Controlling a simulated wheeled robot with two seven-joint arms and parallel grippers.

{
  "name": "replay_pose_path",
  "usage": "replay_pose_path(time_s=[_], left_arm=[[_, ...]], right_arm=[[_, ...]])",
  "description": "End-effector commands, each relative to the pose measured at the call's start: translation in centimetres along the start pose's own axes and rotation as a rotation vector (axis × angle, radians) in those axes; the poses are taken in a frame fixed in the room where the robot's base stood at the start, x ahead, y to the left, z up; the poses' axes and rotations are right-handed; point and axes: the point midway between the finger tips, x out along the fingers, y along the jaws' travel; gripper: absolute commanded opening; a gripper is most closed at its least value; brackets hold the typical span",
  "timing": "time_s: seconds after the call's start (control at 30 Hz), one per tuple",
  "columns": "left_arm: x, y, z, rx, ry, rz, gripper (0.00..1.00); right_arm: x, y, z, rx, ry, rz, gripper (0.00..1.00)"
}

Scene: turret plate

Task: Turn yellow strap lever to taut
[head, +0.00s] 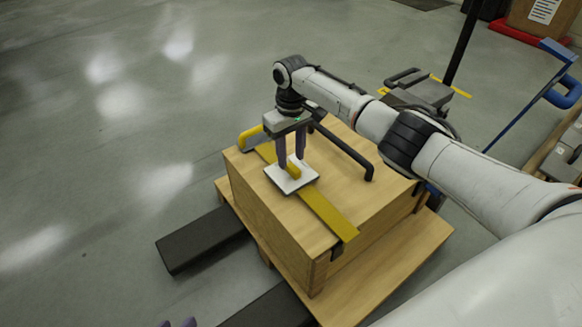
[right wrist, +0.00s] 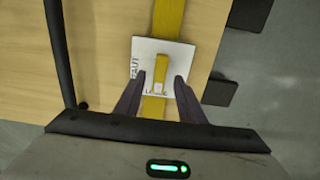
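The yellow lever (head: 293,170) sits on a square white plate (head: 279,182) on the crate's top, lying along the yellow strap (head: 328,216). In the right wrist view the lever (right wrist: 160,72) points toward the gripper. Its near end partly covers a word starting with L; "TAUT" is printed along the plate's left edge (right wrist: 136,65). My right gripper (head: 291,157) points down over the plate. Its dark purple fingers (right wrist: 158,82) are open, one on each side of the lever, with gaps visible. Only the fingertips of my left gripper (head: 178,323) show at the bottom edge, apart and empty.
The wooden crate (head: 262,205) stands on a wooden pallet base (head: 385,265). A black bar handle (head: 345,152) rises beside the plate. Dark fork-like beams (head: 200,240) extend left. A blue-handled cart (head: 530,98) stands at right. The floor at left is clear.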

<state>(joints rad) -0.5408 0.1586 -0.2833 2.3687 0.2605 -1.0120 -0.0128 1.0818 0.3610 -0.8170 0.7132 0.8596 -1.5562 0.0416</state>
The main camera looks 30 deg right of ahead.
Motion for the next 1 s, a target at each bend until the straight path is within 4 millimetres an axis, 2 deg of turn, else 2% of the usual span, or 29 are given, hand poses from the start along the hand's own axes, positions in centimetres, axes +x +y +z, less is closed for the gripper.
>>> replay_pose_path(time_s=[0.03,0.2,0.53,0.57,0.77,1.0], left_arm=[[0.2,0.2,0.0,-0.004,0.015,0.01,0.31],[-0.1,0.8,-0.8,-0.013,0.05,0.032,0.31],[-0.3,1.0,-1.1,-0.018,0.061,0.04,0.31],[-0.3,1.0,-1.1,-0.018,0.061,0.039,0.31],[-0.3,1.0,-1.1,-0.018,0.06,0.039,0.31],[-0.5,0.9,-1.3,-0.015,0.059,0.036,0.31]], right_arm=[[1.2,0.0,0.0,0.0,-0.001,0.0,0.36],[2.7,0.0,0.0,-0.001,0.0,0.001,0.36],[3.0,0.0,0.0,-0.001,0.001,0.0,0.36],[3.0,0.0,0.0,-0.001,0.001,0.0,0.34],[3.0,0.0,0.0,-0.001,0.001,0.0,0.01],[2.9,0.0,0.0,0.011,0.0,0.0,0.0]])
